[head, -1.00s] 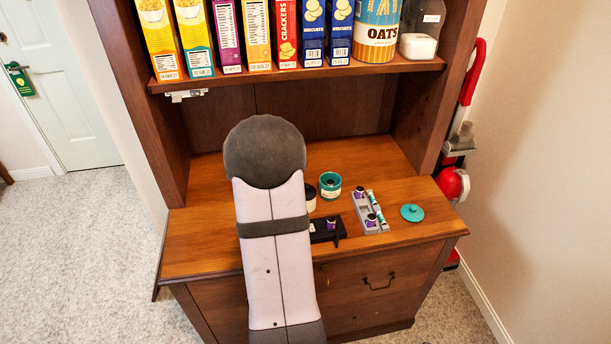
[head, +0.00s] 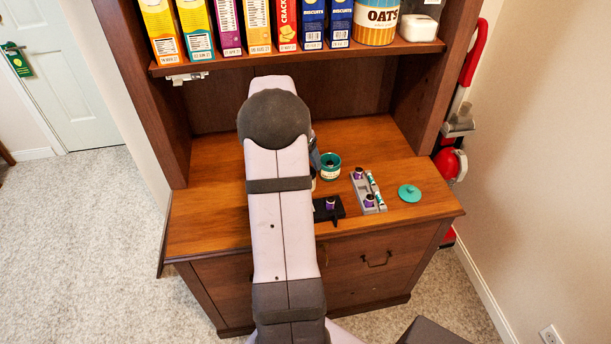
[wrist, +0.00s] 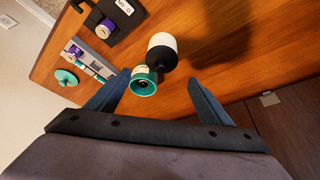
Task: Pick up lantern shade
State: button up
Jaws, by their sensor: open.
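No part is plainly marked as a lantern shade. The likeliest thing is a cream cylinder with a black top (wrist: 162,42), upright on the hutch counter; in the head view my arm hides most of it. A small teal pot (wrist: 143,80) with a pale label stands beside it, and shows in the head view (head: 330,166) right of my arm. My gripper (wrist: 158,77) is open and empty. In the wrist view its fingers flank the pot and the black top; I cannot tell how far above them it is.
A black holder (head: 322,211) with a purple-banded vial and a grey rack (head: 359,197) with several vials stand at the front. A teal lid (head: 409,193) lies right of them. Cereal boxes (head: 229,28) and an oats tin (head: 376,20) fill the shelf above.

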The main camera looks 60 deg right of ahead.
jog(key=shift+p+x, duration=1.4)
jog(key=shift+x, duration=2.25)
jog(key=shift+w+a, duration=0.1)
jog(key=shift+a, duration=0.05)
jog(key=c, duration=1.2)
